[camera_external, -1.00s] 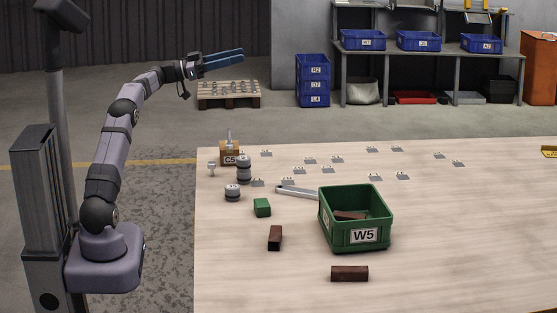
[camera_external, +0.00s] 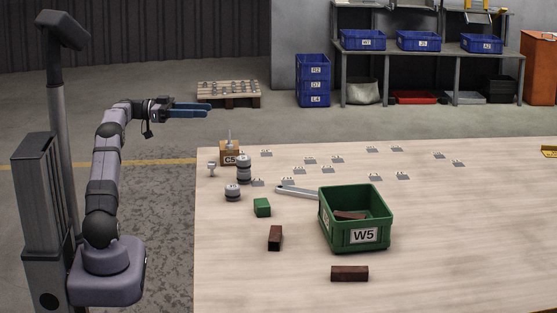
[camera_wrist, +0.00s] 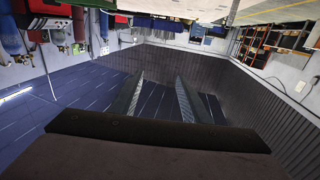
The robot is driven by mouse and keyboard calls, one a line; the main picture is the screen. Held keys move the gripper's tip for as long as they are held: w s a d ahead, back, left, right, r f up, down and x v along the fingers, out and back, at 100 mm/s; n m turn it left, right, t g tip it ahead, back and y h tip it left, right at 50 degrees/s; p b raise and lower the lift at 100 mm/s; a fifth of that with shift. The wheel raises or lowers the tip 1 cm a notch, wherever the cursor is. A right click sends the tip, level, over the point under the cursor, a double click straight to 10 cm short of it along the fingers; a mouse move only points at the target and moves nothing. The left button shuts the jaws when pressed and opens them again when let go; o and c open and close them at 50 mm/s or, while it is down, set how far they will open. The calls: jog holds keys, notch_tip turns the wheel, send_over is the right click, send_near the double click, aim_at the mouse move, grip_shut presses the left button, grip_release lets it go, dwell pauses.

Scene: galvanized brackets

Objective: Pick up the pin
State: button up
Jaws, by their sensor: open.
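A small grey pin-like piece (camera_external: 211,168) with a wide head stands on the table's left edge area. Another thin grey pin (camera_external: 229,138) sticks up from an orange-brown block (camera_external: 229,157) marked C5; I cannot tell which one the task means. My gripper (camera_external: 209,109) is open and empty, held level above and behind the C5 block, well apart from both pins. The wrist view shows its two fingers (camera_wrist: 157,77) apart with nothing between them; no pin shows there.
Grey stacked cylinders (camera_external: 243,168) and a shorter one (camera_external: 232,193) stand close to the pins. A grey bar (camera_external: 292,191) lies by the green W5 bin (camera_external: 340,238). Green (camera_external: 262,207) and brown (camera_external: 275,238) blocks and several flat brackets (camera_external: 310,160) lie around.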

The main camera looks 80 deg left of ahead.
aim_at(202, 176)
notch_tip(202, 176, down, 19)
jog(key=shift+r, duration=0.1)
jog(key=shift+a+r+b+x, duration=0.1)
jog(key=shift+a+b+x, duration=0.1)
jog(key=shift+x, duration=1.65)
jog(key=shift+a+r+b+x, duration=0.1)
jog(key=shift+r+b+x, duration=0.1)
jog(key=shift+x, duration=1.6)
jog(key=shift+w, duration=0.1)
grip_shut()
